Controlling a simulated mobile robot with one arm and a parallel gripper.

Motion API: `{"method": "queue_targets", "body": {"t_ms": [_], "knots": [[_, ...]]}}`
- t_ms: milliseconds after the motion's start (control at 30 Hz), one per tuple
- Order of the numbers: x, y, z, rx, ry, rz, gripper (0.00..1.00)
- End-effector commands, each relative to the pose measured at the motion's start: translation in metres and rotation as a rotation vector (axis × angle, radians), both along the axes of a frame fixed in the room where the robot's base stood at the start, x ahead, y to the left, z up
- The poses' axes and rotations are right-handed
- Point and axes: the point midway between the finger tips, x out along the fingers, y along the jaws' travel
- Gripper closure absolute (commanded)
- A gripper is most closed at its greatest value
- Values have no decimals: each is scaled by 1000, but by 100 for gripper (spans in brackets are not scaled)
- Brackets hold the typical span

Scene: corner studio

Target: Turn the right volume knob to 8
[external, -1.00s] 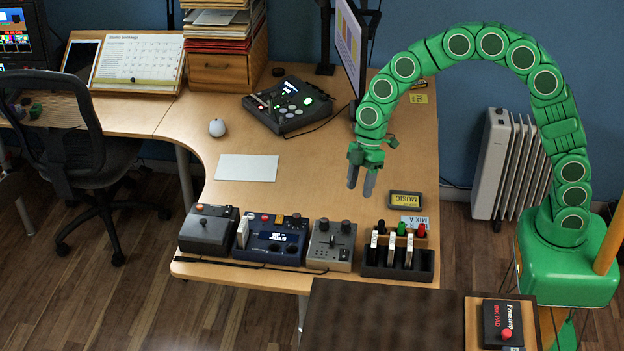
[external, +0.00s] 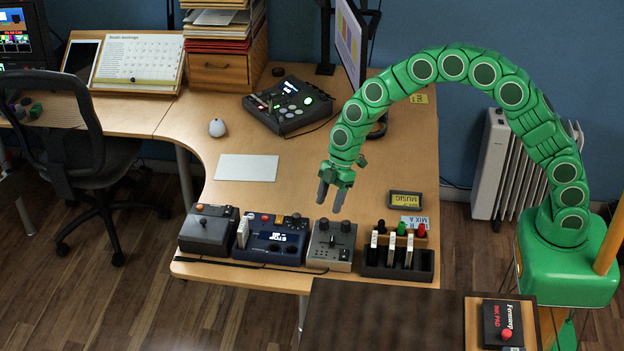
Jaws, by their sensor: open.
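A small grey-brown control box (external: 333,246) stands near the front edge of the desk. It has a dark left knob (external: 323,225), a dark right knob (external: 346,227) and a slider between and below them. Any scale or number at the knobs is too small to read. My gripper (external: 330,202) points down with its two grey fingers apart and empty. It appears to be above and a little behind the box, not touching it. Both knobs are visible just below the fingertips in the picture.
A blue device (external: 272,240) stands close on the left of the box, with a grey joystick box (external: 209,231) beyond it. A black rack (external: 398,262) with several upright items stands close on the right. Behind lie a small MUSIC box (external: 406,199) and bare desk.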

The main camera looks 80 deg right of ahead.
Motion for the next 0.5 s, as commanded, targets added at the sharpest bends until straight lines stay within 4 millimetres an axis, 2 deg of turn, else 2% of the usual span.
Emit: {"method": "queue_targets", "body": {"t_ms": [300,500], "knots": [[7,15,-40,1,6,2,46],[9,18,-50,1,3,1,46]]}}
